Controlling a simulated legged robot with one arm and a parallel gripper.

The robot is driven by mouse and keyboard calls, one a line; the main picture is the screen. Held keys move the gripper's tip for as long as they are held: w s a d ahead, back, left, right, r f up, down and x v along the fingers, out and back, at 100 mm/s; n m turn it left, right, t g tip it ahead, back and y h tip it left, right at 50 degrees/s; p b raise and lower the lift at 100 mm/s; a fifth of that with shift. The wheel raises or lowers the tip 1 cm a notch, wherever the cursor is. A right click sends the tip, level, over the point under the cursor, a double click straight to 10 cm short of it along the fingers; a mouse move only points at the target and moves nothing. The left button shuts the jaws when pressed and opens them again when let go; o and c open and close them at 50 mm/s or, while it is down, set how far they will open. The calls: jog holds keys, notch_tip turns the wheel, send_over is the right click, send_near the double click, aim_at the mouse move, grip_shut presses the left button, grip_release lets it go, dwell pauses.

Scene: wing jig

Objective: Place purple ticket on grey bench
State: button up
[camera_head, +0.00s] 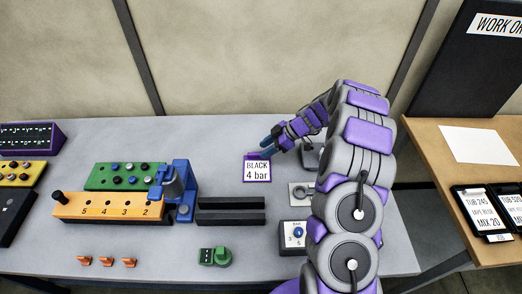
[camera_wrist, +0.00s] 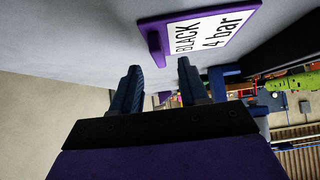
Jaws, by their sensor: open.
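The purple ticket (camera_head: 257,170) lies on the grey bench (camera_head: 225,140). It has a white face reading "BLACK 4 bar", and its purple rim and a raised purple tab show in the wrist view (camera_wrist: 205,32). My gripper (camera_head: 270,148) is beside the ticket's upper edge in the head view. In the wrist view my gripper (camera_wrist: 158,85) is open, with two dark blue fingers apart and nothing between them. The ticket's tab is a little beyond the fingertips and appears clear of them.
An orange numbered block (camera_head: 108,207) and a blue clamp (camera_head: 178,190) stand left of the ticket. Black rails (camera_head: 230,211) lie below it, and a "BAR" gauge box (camera_head: 296,234) is at lower right. A wooden table (camera_head: 430,140) stands right. Bench behind the ticket is clear.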

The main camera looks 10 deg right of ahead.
jog(key=p+v, duration=0.1)
jog(key=v, duration=0.8)
jog(key=s+a+r+m+g+h, duration=0.1)
jog(key=s+a+r+m+g, duration=0.15)
jog(key=s+a+r, duration=0.5)
jog(key=s+a+r+m+g+h, duration=0.1)
jog(key=s+a+r+m+h, duration=0.3)
jog(key=s, duration=0.6)
jog(key=s+d+r+m+h, duration=0.1)
jog(key=s+m, duration=0.3)
jog(key=s, duration=0.9)
jog(key=s+d+r+m+h, duration=0.1)
jog(key=s+m, duration=0.4)
jog(key=s, duration=0.7)
jog(key=shift+s+d+r+h, duration=0.35)
jog(key=shift+d+h, duration=0.25)
jog(key=shift+h, duration=0.3)
